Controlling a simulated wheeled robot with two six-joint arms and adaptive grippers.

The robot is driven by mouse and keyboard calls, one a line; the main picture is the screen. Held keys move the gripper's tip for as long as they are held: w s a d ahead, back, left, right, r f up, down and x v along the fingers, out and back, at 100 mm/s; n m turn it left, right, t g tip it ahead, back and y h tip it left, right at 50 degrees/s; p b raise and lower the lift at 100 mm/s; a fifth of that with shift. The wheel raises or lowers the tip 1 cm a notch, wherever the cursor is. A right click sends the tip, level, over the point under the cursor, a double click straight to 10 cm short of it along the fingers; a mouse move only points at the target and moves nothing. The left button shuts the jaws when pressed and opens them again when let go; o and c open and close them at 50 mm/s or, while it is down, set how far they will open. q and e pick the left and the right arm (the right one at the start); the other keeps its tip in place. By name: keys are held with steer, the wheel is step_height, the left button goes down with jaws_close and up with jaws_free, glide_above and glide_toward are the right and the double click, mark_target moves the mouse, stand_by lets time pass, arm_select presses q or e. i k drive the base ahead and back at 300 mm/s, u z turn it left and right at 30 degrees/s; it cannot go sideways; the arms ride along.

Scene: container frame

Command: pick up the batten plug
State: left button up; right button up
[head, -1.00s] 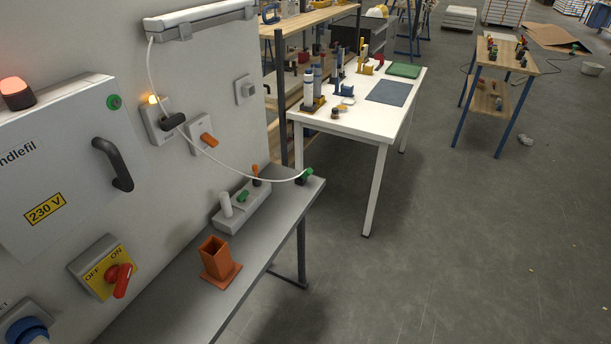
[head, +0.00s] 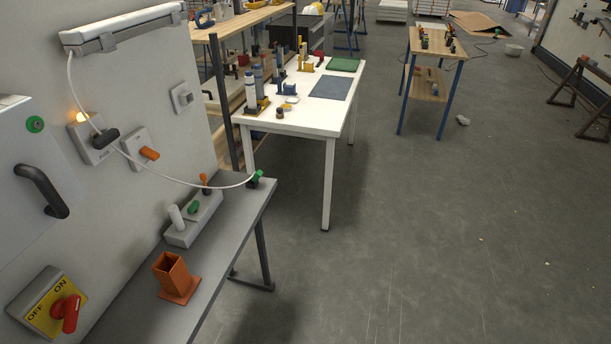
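The batten light (head: 125,27) is a white bar high on the grey wall at the upper left. A thin white cable (head: 195,180) hangs from its left end, passes the black plug in the wall socket and sags across to the shelf's far right corner. There it ends at a small green and dark plug (head: 254,179), which looks like the batten plug. It lies at the edge of the grey shelf (head: 225,240). Neither of my grippers is in view.
A black plug (head: 105,138) sits in a wall socket beside an orange-handled switch (head: 149,153). A grey socket block (head: 193,220) and an orange square holder (head: 174,278) stand on the shelf.

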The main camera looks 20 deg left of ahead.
mark_target(258, 173)
steer(key=z, duration=0.25)
steer(key=i, duration=3.65)
steer(key=u, duration=2.75)
